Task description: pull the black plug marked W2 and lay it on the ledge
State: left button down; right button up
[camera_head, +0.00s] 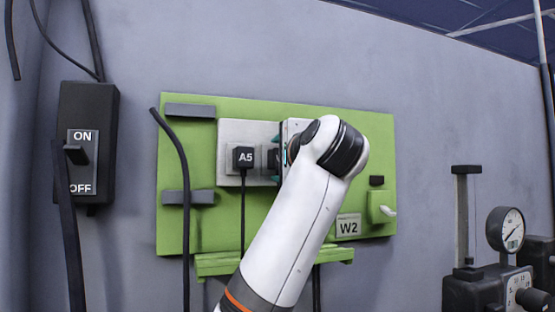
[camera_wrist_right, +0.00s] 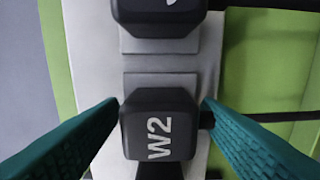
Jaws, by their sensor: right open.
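The black plug marked W2 (camera_wrist_right: 158,125) sits in its socket on a pale plate in the right wrist view. My right gripper (camera_wrist_right: 161,103) is open, with one teal finger on each side of this plug. I cannot tell whether the fingers touch it. The green ledge (camera_head: 225,265) juts out below the board, partly behind my arm. My left gripper is not in view.
The plug marked A5 (camera_head: 243,158) is left of my gripper. Another black plug (camera_wrist_right: 158,12) shows at the wrist view's top edge. A W2 label (camera_head: 348,227) is on the green board (camera_head: 180,160). A switch box (camera_head: 88,130) is left; a gauge (camera_head: 507,230) is right.

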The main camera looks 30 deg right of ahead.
dwell(0.9)
grip_shut()
jog(key=shift+s, duration=0.15)
jog(key=shift+s, duration=0.2)
jog(key=shift+b+v, duration=1.1)
jog(key=shift+v, duration=1.6)
jog(key=shift+a, duration=0.1)
